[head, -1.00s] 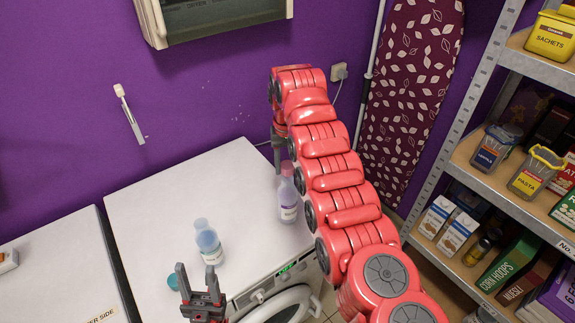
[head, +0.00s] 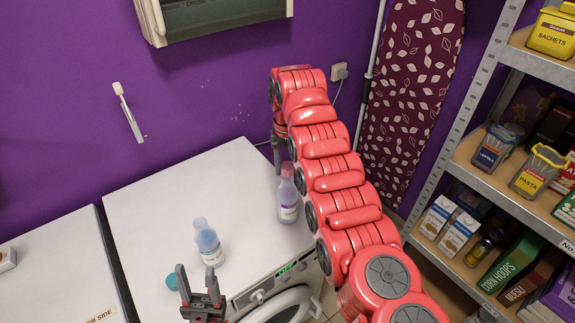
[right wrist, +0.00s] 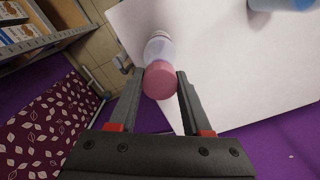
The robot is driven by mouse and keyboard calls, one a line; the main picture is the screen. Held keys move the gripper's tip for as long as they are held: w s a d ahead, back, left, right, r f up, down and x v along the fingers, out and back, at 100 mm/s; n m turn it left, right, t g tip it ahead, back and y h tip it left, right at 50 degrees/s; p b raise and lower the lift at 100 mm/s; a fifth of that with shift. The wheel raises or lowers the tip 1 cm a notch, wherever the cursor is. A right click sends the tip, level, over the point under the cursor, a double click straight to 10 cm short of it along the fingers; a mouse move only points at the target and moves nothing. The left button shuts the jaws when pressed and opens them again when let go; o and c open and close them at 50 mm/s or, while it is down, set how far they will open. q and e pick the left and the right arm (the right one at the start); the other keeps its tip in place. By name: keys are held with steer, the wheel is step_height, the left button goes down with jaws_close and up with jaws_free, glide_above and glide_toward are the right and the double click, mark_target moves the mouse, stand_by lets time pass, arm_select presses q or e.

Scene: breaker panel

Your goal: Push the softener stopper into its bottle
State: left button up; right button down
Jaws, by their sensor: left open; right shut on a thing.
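A pink stopper (head: 287,170) is at the top of a clear bottle with a purple label (head: 288,204), which stands upright on the white washing machine top. In the right wrist view the stopper (right wrist: 159,81) is between my finger tips, with the bottle (right wrist: 159,47) just beyond it. My right gripper (right wrist: 158,76) is shut on the stopper; in the head view my arm partly hides this gripper. I cannot tell how deep the stopper sits in the neck. My left gripper (head: 197,276) is open and empty near the machine's front edge.
A blue bottle (head: 208,243) stands on the machine top (head: 165,215), left of the labelled bottle. A teal round thing (head: 173,281) lies near my left gripper. Shelves (head: 470,165) stand at the right, and an ironing board (head: 410,90) leans on the wall. The machine's back left is clear.

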steer(key=shift+f+b, duration=0.5)
steer(key=shift+f, duration=0.35)
steer(key=shift+c, duration=1.3)
jaws_free()
steer(key=shift+r, duration=0.1)
steer(key=shift+r+p, duration=0.3)
steer(key=shift+r, duration=1)
steer(key=shift+r+p, duration=0.85)
steer(key=shift+r, duration=0.7)
steer(key=shift+r+p, duration=0.95)
steer(key=shift+r, duration=0.2)
steer(key=shift+f, duration=0.1)
